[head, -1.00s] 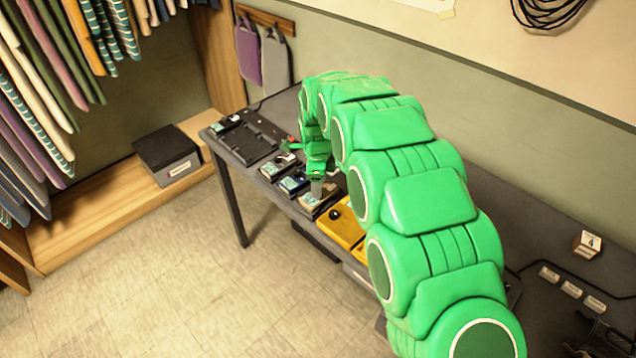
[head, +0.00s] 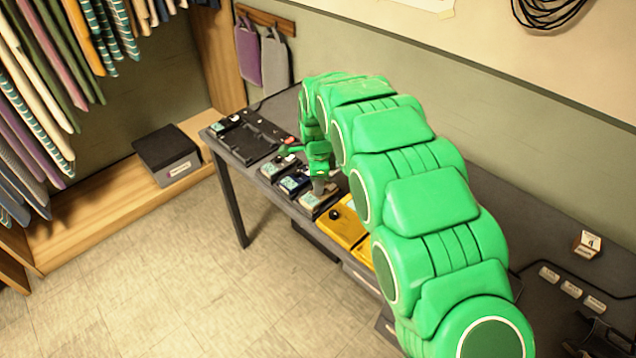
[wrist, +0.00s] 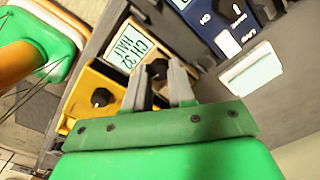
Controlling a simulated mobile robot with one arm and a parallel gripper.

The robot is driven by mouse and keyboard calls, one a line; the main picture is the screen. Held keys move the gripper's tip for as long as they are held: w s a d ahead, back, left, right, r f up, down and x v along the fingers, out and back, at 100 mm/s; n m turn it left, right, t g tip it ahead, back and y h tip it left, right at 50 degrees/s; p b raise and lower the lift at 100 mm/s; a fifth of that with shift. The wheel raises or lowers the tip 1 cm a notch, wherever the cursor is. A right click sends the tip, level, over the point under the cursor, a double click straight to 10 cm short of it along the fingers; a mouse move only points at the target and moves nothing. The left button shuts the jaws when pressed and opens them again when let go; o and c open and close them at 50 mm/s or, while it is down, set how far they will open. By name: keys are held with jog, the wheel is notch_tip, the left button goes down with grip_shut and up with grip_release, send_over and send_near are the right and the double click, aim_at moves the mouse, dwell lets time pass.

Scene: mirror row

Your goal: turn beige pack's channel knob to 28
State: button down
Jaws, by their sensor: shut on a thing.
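The beige pack (head: 309,201) lies on the dark table between a dark blue pack and a yellow pack. In the wrist view the beige pack (wrist: 150,36) has a pale display (wrist: 127,54) that seems to read "CH 32" with "HALL" under it. Its black knob (wrist: 158,68) sits between the tips of my gripper (wrist: 163,80). The grey fingers are shut on this knob and hide part of it. In the head view my gripper (head: 319,186) points down at the beige pack, and the knob is hidden.
A yellow pack (head: 338,228) with a black knob lies close on one side. A dark blue pack (head: 294,184) lies close on the other, with another pack (head: 272,169) past it.

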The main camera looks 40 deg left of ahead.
jog(key=n, duration=0.4)
jog(key=shift+n, duration=0.7)
jog(key=c, duration=0.9)
grip_release()
jog(key=shift+c, duration=0.2)
notch_tip(320, 180, up, 7)
jog(key=shift+f, duration=0.2)
jog(key=shift+r, duration=0.6)
